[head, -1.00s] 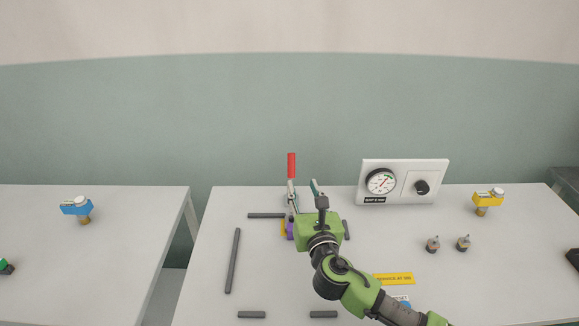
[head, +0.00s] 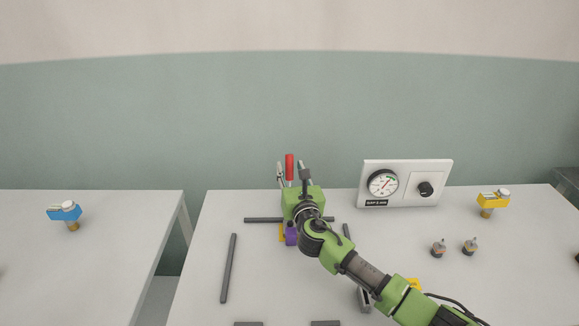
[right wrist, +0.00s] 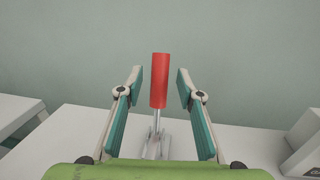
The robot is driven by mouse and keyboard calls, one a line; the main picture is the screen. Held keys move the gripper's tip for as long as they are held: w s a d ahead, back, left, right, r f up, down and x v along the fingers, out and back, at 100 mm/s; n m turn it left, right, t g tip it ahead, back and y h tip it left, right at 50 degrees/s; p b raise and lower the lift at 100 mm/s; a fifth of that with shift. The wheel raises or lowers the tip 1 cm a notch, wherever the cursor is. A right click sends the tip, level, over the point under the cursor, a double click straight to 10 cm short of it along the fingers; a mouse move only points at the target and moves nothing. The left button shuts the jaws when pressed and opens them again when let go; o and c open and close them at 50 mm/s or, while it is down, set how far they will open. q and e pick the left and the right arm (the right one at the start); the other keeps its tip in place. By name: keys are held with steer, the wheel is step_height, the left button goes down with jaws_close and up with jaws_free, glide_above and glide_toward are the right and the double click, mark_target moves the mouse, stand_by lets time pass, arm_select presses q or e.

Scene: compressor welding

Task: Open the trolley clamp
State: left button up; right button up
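The trolley clamp's red handle (head: 289,167) stands upright at the back of the table in the head view. In the right wrist view the red handle (right wrist: 159,81) rises on a metal lever between the two fingers. My right gripper (head: 290,170) is open, with one finger on each side of the handle. The right wrist view shows a gap between each finger of the gripper (right wrist: 159,88) and the handle. The clamp's base is largely hidden behind my right gripper in the head view. My left gripper is not in view.
A white gauge panel (head: 404,183) stands right of the clamp. Dark bars (head: 228,268) lie on the table. A purple block (head: 291,235) sits below my right gripper. A yellow-topped part (head: 493,199) and two small grey fittings (head: 438,248) are at right. A blue-topped part (head: 65,212) is on the left table.

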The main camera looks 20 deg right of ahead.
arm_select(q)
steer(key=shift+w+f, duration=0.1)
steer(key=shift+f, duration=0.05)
arm_select(e)
steer(key=shift+w+d, duration=0.1)
steer(key=shift+w, duration=1.15)
steer(key=shift+c, duration=0.4)
